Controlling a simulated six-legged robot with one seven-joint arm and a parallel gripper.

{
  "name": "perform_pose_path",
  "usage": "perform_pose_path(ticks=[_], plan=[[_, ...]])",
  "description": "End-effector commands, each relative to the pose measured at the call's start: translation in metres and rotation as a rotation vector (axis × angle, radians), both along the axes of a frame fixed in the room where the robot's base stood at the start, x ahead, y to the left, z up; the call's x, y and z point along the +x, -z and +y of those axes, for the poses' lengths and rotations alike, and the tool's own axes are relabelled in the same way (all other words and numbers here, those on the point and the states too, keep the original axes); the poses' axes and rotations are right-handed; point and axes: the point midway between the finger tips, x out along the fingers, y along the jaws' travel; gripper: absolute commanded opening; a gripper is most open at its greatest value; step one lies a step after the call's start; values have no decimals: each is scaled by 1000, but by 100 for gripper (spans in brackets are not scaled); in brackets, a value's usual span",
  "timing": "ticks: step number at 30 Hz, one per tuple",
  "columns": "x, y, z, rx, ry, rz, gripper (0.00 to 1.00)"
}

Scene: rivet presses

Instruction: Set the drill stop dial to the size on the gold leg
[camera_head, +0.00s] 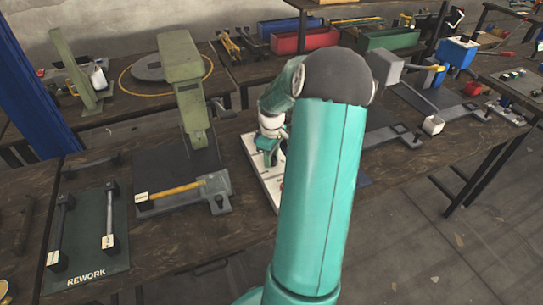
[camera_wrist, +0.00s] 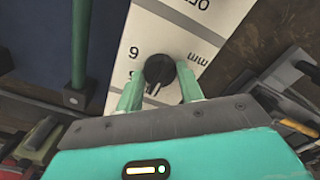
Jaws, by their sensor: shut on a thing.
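A black round dial (camera_wrist: 159,69) sits on a white panel (camera_wrist: 185,30) in the wrist view. My gripper (camera_wrist: 158,88) has its two pale green fingers on either side of the dial and is shut on it. A light mark on the dial points toward the bottom of the picture. A "9" and a partly hidden figure stand left of the dial. In the head view my gripper (camera_head: 268,150) is over the white panel (camera_head: 258,172), and my arm hides much of it. A gold leg (camera_head: 175,191) lies in a fixture left of the panel; its tag is too small to read.
A tall green press (camera_head: 184,90) stands behind the gold leg. Red bins (camera_head: 304,37) and more presses stand at the back and right. Bare bench lies in front of the fixture.

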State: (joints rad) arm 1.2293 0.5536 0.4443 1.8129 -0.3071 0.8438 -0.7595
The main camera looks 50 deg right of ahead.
Motion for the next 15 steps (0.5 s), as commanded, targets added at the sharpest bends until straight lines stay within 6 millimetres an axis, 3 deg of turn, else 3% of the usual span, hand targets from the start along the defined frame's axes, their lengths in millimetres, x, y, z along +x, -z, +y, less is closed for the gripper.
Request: perform_pose_path(ticks=[15], plan=[[2, -1, 1, -2, 294, 0, 14]])
